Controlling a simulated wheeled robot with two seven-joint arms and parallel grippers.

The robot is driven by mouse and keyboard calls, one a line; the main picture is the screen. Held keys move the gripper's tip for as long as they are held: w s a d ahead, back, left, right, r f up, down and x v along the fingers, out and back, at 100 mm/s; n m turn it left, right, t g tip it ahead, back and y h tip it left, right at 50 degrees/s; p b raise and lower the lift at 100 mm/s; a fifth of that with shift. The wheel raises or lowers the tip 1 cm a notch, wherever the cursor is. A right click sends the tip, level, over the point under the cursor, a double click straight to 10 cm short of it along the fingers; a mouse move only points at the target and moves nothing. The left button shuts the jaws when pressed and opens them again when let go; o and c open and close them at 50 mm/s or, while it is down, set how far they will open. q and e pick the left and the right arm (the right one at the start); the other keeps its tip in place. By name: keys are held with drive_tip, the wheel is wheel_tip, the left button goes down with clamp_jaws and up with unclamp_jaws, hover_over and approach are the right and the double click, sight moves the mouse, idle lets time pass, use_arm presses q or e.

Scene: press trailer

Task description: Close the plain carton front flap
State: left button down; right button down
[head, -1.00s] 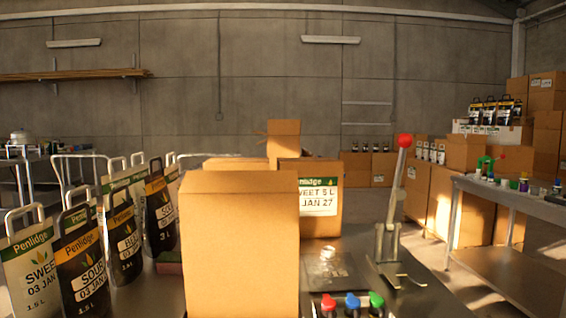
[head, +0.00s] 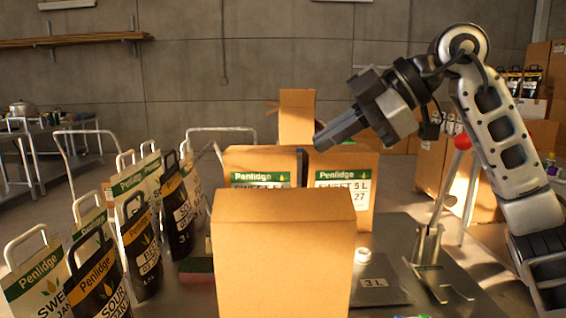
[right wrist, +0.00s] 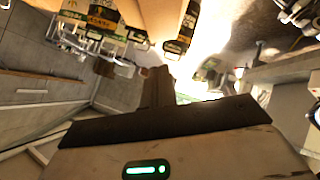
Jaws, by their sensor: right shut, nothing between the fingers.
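The plain carton (head: 283,270) stands upright at the front centre of the head view, with no label on the side facing me. A lighter cardboard panel (head: 284,204) shows along its top edge; I cannot tell which flap it is or how far it is folded. My right gripper (head: 321,142) comes in from the right, shut and empty. In the picture it is above and beyond the plain carton, in front of the labelled cartons behind. In the right wrist view its fingers (right wrist: 158,76) are together. My left gripper is not in view.
Labelled Penlidge cartons (head: 345,185) stand behind the plain carton. Several black and white pouches (head: 130,245) with handles stand at left. A lever press (head: 428,245) with a red knob and a plate marked 3 L (head: 378,284) are at right.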

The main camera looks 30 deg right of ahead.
sight(278, 190)
drive_tip(key=shift+m+h, duration=0.5)
drive_tip(key=shift+m, duration=0.2)
drive_tip(key=x, duration=0.5)
drive_tip(key=w+d+x, duration=0.1)
drive_tip(key=x, duration=0.1)
drive_tip(key=shift+w+f+p, duration=0.15)
drive_tip(key=shift+w+p, duration=0.1)
drive_tip(key=shift+p, duration=0.15)
drive_tip(key=shift+w+d+f, duration=0.15)
drive_tip(key=shift+w+f, duration=0.15)
drive_tip(key=shift+f, duration=0.3)
drive_tip(key=shift+w+d+f, duration=0.1)
drive_tip(key=shift+w+f, duration=0.15)
drive_tip(key=shift+f, duration=0.35)
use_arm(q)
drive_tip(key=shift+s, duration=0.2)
use_arm(e)
drive_tip(key=shift+w+d+f, duration=0.2)
drive_tip(key=shift+w+f, duration=0.1)
drive_tip(key=shift+f, duration=0.3)
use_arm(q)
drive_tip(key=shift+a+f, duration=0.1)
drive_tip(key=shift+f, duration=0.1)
use_arm(e)
drive_tip(key=shift+d, duration=0.1)
